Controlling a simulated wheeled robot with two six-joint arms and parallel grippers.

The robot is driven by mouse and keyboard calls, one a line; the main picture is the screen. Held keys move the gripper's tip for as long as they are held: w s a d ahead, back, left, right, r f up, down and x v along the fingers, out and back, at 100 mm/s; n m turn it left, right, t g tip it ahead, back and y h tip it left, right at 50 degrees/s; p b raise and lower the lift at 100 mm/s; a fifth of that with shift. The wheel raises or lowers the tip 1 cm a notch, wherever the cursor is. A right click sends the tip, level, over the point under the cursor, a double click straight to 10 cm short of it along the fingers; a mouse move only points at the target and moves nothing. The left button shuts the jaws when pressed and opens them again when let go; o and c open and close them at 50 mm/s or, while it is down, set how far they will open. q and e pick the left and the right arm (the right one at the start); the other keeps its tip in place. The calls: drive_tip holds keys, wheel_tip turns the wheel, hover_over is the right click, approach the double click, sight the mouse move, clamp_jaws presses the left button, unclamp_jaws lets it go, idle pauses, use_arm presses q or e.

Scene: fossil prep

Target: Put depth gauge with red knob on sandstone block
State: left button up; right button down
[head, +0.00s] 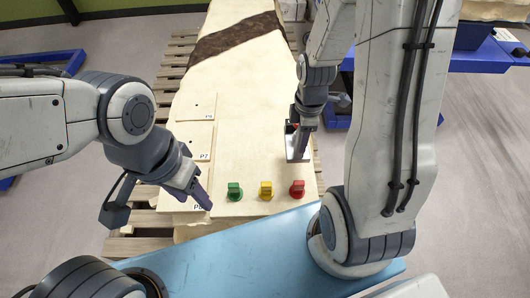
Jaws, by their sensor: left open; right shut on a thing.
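The sandstone block (245,110) is the long cream slab with a dark brown band across its far part. My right gripper (300,128) is over the slab's right edge, shut on a small device with a silvery plate and a bit of red near its top, which looks like the depth gauge with red knob (297,155). The gripper hides much of it, and I cannot tell whether its plate touches the slab. My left gripper (203,200) is open and empty, low over the slab's near left corner.
A green (234,191), a yellow (266,190) and a red knobbed piece (297,188) stand in a row along the slab's near edge. Labelled plates, one marked P7 (195,142), lie along its left side. A wooden pallet (140,222) is underneath. Blue trays stand on both sides.

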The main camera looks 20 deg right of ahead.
sight(292, 140)
drive_tip(key=w+a+f+p, duration=0.1)
drive_tip(key=w+a+f, duration=0.2)
drive_tip(key=w+f, duration=0.7)
drive_tip(key=shift+w+a+f, duration=0.4)
drive_tip(key=shift+w, duration=0.15)
drive_tip(key=shift+f, duration=0.2)
drive_tip(key=shift+c, duration=2.2)
unclamp_jaws()
drive_tip(key=shift+s, duration=0.1)
drive_tip(key=shift+r, duration=0.1)
